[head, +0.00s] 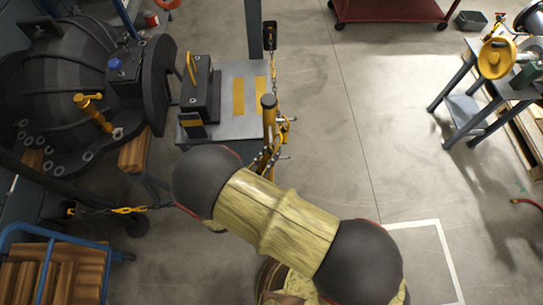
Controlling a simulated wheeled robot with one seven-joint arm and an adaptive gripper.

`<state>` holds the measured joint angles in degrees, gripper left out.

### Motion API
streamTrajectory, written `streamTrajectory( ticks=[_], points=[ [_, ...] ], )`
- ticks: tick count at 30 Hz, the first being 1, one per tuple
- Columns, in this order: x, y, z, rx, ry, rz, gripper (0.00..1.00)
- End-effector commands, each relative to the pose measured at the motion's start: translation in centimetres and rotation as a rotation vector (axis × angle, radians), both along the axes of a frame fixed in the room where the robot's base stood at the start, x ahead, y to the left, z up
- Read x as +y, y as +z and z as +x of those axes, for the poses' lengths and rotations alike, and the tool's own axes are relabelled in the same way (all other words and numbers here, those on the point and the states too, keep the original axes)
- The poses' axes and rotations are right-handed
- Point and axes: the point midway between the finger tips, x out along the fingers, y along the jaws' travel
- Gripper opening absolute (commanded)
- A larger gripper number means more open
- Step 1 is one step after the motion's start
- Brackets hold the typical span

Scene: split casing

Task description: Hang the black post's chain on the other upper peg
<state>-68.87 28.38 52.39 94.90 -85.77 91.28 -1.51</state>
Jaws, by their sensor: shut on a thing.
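A yellow post (268,112) with a dark cap stands at the right edge of a grey table. Small pegs (287,157) stick out to its right. A black and yellow chain (273,67) runs from a black plate-like piece (270,36) at the back toward this post. More chain links show low on the post, partly behind my arm. Another black and yellow chain (125,210) stretches at the left and passes out of sight behind my arm. I cannot tell which piece is the black post.
A large dark casing (75,75) fills the upper left. The grey table (232,82) carries a black block (200,95). A blue cart with wood (50,270) stands lower left, a workbench (500,85) at right. The floor between is clear.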

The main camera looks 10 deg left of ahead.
Motion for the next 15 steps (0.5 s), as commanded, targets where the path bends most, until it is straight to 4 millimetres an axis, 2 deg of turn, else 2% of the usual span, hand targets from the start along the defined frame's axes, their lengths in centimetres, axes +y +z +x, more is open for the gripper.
streamTrajectory(
  ticks=[15],
  points=[
    [0.6,-0.5,2.6,0.0,-0.001,0.0,0.0]
  ],
)
